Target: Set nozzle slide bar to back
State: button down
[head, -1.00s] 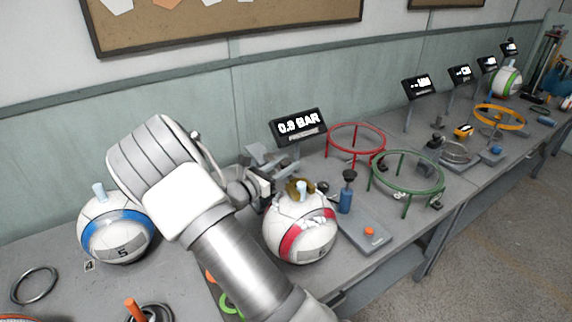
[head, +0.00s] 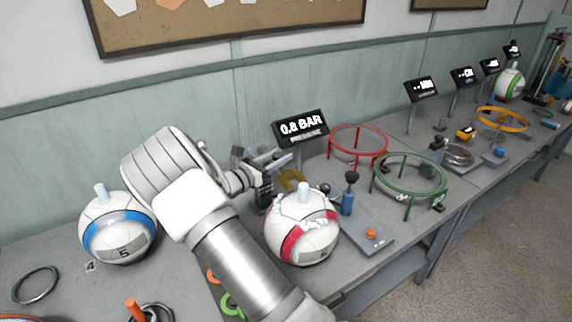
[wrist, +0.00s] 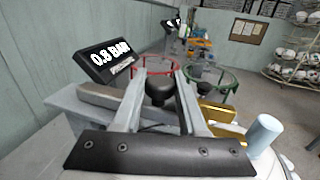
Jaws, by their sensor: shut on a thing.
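My gripper (head: 266,172) is at the ball press, behind the white ball with the red band (head: 302,240). In the wrist view its two fingers (wrist: 159,76) stand on either side of a black round knob (wrist: 159,92), which looks like the slide bar's handle. The gripper is shut on it. The brass nozzle part (head: 292,181) sits behind the ball's pale blue peg (head: 303,191), on the wall side. It shows in the wrist view (wrist: 220,113) to the right of the fingers. The bar itself is mostly hidden by my gripper.
A display (head: 300,128) behind the press reads about 0.8 BAR. A blue-banded ball (head: 118,228) stands to the left. A blue post with a black knob (head: 350,192), a red ring stand (head: 358,140) and a green ring stand (head: 410,173) are to the right.

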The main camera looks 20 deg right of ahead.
jog(key=w, duration=0.2)
jog(key=w+a, duration=0.1)
jog(key=w, duration=0.1)
jog(key=shift+w+b, duration=0.35)
jog(key=shift+w, duration=0.05)
jog(key=shift+w+a, duration=0.1)
jog(key=shift+w, duration=0.1)
jog(key=shift+r, duration=0.1)
jog(key=shift+c, duration=2.3)
grip_release()
jog(key=shift+w, duration=0.15)
jog(key=v, duration=1.7)
jog(key=shift+s, duration=0.2)
jog(key=shift+a, duration=0.1)
